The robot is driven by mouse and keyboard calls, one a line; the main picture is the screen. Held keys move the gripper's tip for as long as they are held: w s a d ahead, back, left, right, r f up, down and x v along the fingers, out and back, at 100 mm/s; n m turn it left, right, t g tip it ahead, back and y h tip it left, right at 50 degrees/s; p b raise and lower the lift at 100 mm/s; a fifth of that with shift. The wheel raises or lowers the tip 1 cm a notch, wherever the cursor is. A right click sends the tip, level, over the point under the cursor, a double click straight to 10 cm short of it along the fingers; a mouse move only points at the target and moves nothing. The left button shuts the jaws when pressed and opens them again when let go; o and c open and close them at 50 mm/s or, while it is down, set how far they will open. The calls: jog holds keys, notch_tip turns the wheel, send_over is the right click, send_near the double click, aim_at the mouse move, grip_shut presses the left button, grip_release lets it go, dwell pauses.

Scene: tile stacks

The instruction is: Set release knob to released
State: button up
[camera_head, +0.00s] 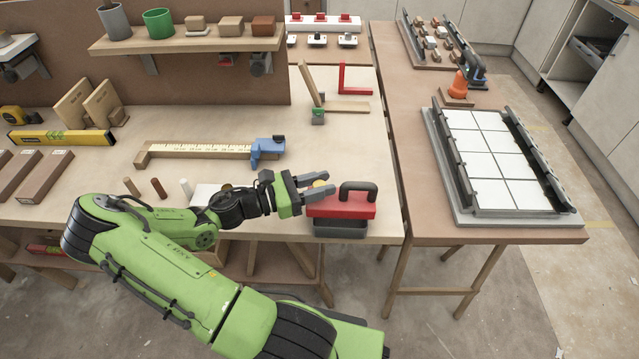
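A red tool (345,207) with a black arched handle (358,190) and a dark grey base (340,228) sits at the front right of the wooden bench. I cannot make out a separate release knob on it, nor its setting. My gripper (330,182) comes in from the left, at the left end of the red tool. Its two grey fingers are apart, with nothing seen between them. They overlap the tool's left top edge in the picture; I cannot tell whether they touch it.
A blue and wooden measuring gauge (210,152) lies behind my arm. A red square (355,82) and small pegs (158,188) are on the bench. A framed panel of white tiles (495,160) lies on the right table. A shelf (185,42) stands at the back left.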

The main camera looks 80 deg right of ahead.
aim_at(319, 184)
grip_shut()
notch_tip(319, 184, up, 4)
jog(key=p, duration=0.4)
jog(key=shift+f+p, duration=0.15)
jog(key=shift+p, duration=0.2)
jog(key=shift+f, duration=0.1)
jog(key=o, duration=0.8)
grip_release()
jog(key=shift+c, duration=0.2)
